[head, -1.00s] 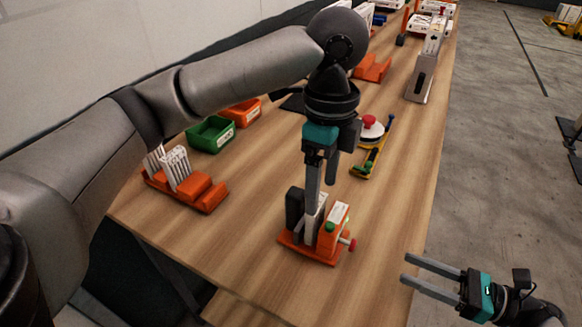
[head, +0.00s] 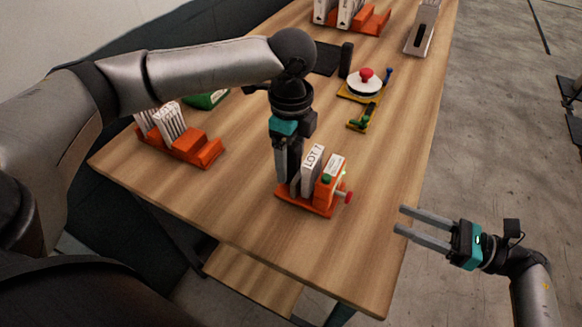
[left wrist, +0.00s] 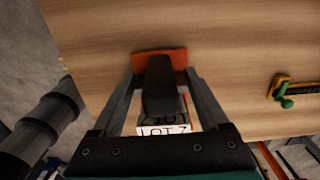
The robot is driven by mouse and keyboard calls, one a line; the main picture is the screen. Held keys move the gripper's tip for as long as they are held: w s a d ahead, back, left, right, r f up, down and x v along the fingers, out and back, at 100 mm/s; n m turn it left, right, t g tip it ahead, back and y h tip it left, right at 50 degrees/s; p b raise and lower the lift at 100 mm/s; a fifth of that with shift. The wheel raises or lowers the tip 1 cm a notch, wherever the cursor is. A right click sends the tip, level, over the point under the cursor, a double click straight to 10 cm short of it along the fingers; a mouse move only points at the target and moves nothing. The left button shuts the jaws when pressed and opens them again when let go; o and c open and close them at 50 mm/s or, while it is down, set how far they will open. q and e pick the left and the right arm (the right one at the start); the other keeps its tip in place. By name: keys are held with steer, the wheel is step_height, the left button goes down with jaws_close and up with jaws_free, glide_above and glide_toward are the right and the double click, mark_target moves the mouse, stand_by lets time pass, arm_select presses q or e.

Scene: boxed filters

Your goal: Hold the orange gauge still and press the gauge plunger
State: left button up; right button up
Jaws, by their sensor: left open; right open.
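The orange gauge (head: 322,205) stands on the table near its front right part, with an orange base, a green button on top and a red plunger (head: 348,197) sticking out to the right. A white box marked LOT (head: 313,172) stands upright in it. My left gripper (head: 289,178) points down at the gauge's left end. In the left wrist view its open fingers (left wrist: 160,76) lie on either side of a dark upright block (left wrist: 160,95) on the orange base; contact cannot be told. My right gripper (head: 399,218) is open and empty, right of the plunger, beyond the table edge.
An orange rack (head: 200,152) with white boxes stands to the left, with a green bin (head: 207,99) behind it. A red-topped round device (head: 365,83) and a yellow fixture (head: 362,117) stand farther back. The table (head: 300,255) is bare in front of the gauge.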

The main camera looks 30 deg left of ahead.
arm_select(q)
steer(key=shift+f, duration=1.95)
steer(key=shift+c, duration=0.2)
jaws_close()
arm_select(e)
jaws_close()
stand_by(1.1)
